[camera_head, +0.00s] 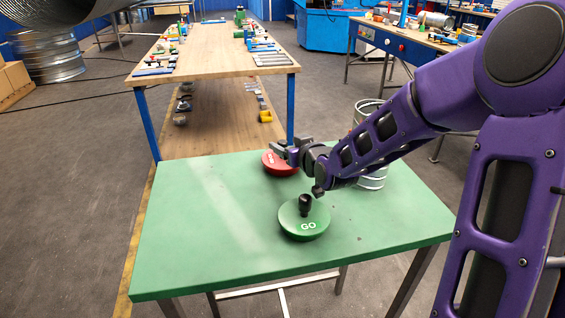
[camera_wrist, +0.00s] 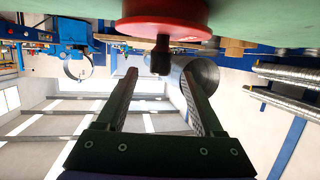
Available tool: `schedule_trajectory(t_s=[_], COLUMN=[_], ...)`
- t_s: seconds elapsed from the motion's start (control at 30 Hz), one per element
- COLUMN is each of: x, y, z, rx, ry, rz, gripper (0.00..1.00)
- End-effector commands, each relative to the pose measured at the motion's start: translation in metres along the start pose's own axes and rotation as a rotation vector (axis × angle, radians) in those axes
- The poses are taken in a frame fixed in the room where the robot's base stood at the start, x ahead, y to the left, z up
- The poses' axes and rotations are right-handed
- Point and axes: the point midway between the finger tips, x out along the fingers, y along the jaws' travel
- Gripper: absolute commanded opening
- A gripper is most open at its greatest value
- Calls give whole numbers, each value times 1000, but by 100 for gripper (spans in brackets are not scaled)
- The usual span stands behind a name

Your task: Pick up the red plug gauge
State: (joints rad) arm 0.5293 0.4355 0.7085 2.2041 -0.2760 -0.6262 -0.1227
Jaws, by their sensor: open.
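The red plug gauge (camera_head: 276,168) is a round red disc lying on the green table (camera_head: 180,225). In the head view, my gripper (camera_head: 281,147) and wrist cover its upper part. In the wrist view, which is upside down, the red plug gauge (camera_wrist: 165,22) hangs at the top with its dark knob pointing down. My gripper (camera_wrist: 158,72) is open and empty. The knob shows between the lines of the two fingers, close to the tips; I cannot tell whether it is between them or just beyond.
A green gauge (camera_head: 304,222) marked GO, with a black knob, stands nearer on the same table. A ribbed metal duct piece (camera_head: 372,180) stands behind my forearm at right. A wooden workbench (camera_head: 215,58) with tools is behind. The table's left side is clear.

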Motion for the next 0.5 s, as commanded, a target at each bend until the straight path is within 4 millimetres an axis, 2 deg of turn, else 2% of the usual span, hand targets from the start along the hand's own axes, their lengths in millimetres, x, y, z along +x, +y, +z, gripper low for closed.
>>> schedule_trajectory(t_s=[0.1,0.2,0.47,0.5], x=[20,29,31,31], y=[-1,0,0,0], z=[2,1,0,0], rx=[3,2,0,0], ry=[0,0,-1,-1], rz=[-2,-1,0,0], gripper=[69,69,69,64])
